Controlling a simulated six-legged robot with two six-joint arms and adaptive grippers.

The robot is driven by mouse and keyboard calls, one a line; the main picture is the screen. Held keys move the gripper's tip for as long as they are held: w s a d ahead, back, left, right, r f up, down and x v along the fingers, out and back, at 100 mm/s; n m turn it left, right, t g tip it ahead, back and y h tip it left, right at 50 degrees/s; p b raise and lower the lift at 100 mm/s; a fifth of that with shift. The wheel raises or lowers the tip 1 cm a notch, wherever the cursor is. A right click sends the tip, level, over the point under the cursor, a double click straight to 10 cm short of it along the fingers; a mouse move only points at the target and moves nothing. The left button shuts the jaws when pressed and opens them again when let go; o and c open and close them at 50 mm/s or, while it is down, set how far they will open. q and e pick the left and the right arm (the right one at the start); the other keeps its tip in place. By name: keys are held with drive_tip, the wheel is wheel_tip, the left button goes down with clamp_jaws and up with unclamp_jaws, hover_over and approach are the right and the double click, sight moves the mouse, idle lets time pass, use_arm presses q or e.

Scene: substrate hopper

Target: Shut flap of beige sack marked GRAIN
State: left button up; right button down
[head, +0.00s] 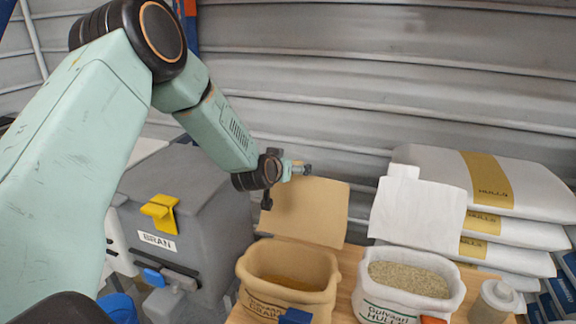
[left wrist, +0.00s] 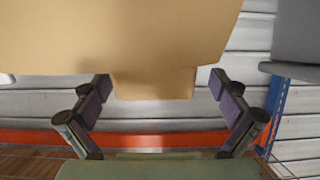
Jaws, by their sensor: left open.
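The beige sack marked GRAIN (head: 268,298) stands open on the wooden table, with golden-brown grain visible inside. Its beige flap (head: 308,212) stands raised behind the mouth, leaning back. My left gripper (head: 302,169) is at the flap's upper edge. In the left wrist view the flap (left wrist: 120,35) fills the top, and its narrow tab (left wrist: 152,84) lies between the two spread fingers of the left gripper (left wrist: 160,88). Gaps show on both sides of the tab, so the fingers do not appear to grip it. My right gripper is not in view.
A grey BRAN bin (head: 205,190) with a yellow latch is on the left.

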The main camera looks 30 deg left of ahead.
use_arm(q)
drive_tip(key=shift+s+d+r, duration=0.1)
drive_tip(key=shift+d+r, duration=0.2)
drive_tip(key=shift+d, duration=0.2)
drive_tip(key=c, duration=0.4)
drive_tip(key=shift+a+f, duration=0.25)
drive_tip(key=shift+a, duration=0.05)
drive_tip(key=c, duration=0.6)
drive_tip(key=shift+d, duration=0.15)
drive_tip(key=c, duration=0.7)
drive_tip(key=shift+s, duration=0.1)
